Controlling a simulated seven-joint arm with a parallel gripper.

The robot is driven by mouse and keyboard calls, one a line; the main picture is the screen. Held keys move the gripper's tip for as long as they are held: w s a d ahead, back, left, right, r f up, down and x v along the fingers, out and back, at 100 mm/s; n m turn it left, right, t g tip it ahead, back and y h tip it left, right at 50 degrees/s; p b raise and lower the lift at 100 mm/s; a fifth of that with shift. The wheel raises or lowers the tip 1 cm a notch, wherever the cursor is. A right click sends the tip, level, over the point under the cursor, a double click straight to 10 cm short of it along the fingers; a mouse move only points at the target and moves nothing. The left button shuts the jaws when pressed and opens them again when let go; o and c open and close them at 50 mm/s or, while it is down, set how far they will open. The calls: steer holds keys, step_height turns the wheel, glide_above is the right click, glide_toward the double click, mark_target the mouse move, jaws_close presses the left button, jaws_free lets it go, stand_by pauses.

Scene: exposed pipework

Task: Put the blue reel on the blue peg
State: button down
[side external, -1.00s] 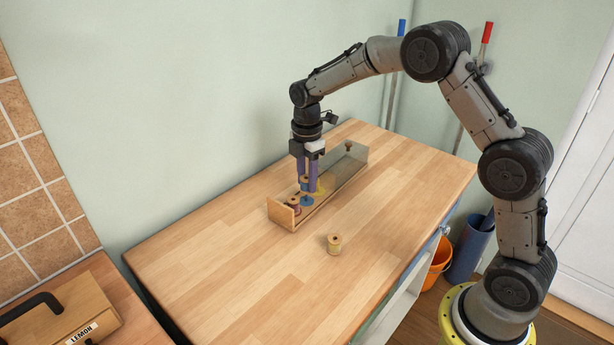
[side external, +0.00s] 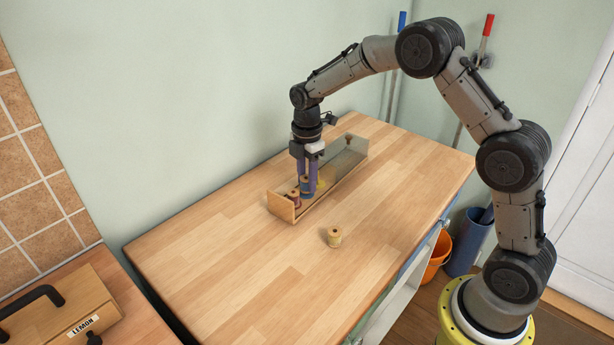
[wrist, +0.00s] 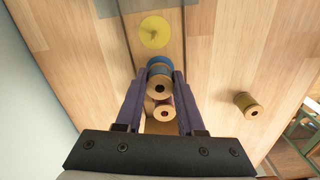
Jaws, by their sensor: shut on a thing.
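The blue reel, with pale wooden ends and a holed top, shows in the wrist view (wrist: 160,87) and in the side view (side external: 305,187). My gripper (side external: 306,182) points straight down and is shut on it, with one finger on each side. The reel is low inside the long open box (side external: 283,208), at the blue base disc (wrist: 159,62), which it largely covers. The blue peg is hidden; I cannot tell how far the reel is around it.
A reddish reel (side external: 294,197) stands beside the held reel near the box's end. A yellow disc with a peg (wrist: 154,32) lies on the other side. A yellowish reel (side external: 334,237) stands loose on the wooden worktop (side external: 240,260), with free room around it.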

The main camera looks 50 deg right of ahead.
steer(key=shift+f, duration=0.6)
steer(key=shift+c, duration=2.2)
jaws_free()
steer(key=shift+r, duration=0.1)
step_height(320, 180, up, 14)
